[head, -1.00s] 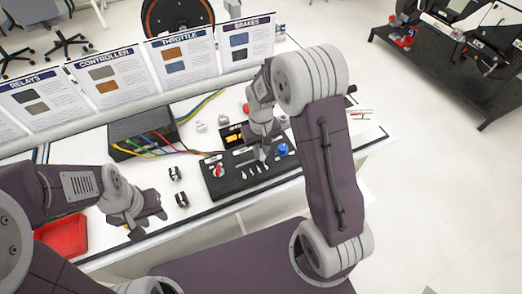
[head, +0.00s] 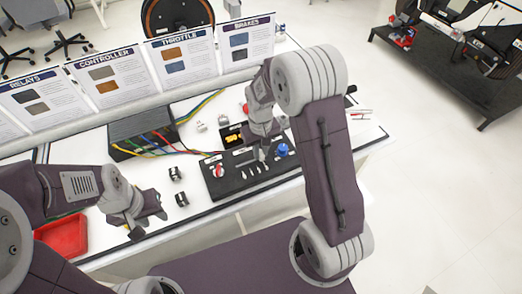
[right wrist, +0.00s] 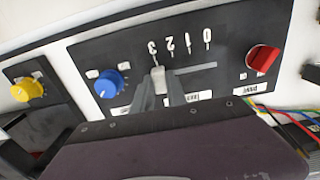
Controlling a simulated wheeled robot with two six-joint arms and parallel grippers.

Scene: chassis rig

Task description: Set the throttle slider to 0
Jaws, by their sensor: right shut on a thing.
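The throttle slider (right wrist: 158,76) is a pale knob at the left end of a straight slot, by the 3, on a black panel (right wrist: 120,47). The slot runs right towards the 0, and the digits appear upside down in the right wrist view. My right gripper (right wrist: 160,92) is shut on the slider knob. In the head view my right gripper (head: 261,156) reaches down onto the panel and partly hides the slider. My left gripper (head: 148,224) is empty and looks open, over the bench's front edge.
A blue knob (right wrist: 109,82) and a red knob (right wrist: 263,58) flank the slider. A yellow knob (right wrist: 28,89) is on another box. A dark box (head: 143,134) with coloured wires, small black parts (head: 178,185) and a red tray (head: 65,236) are on the bench.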

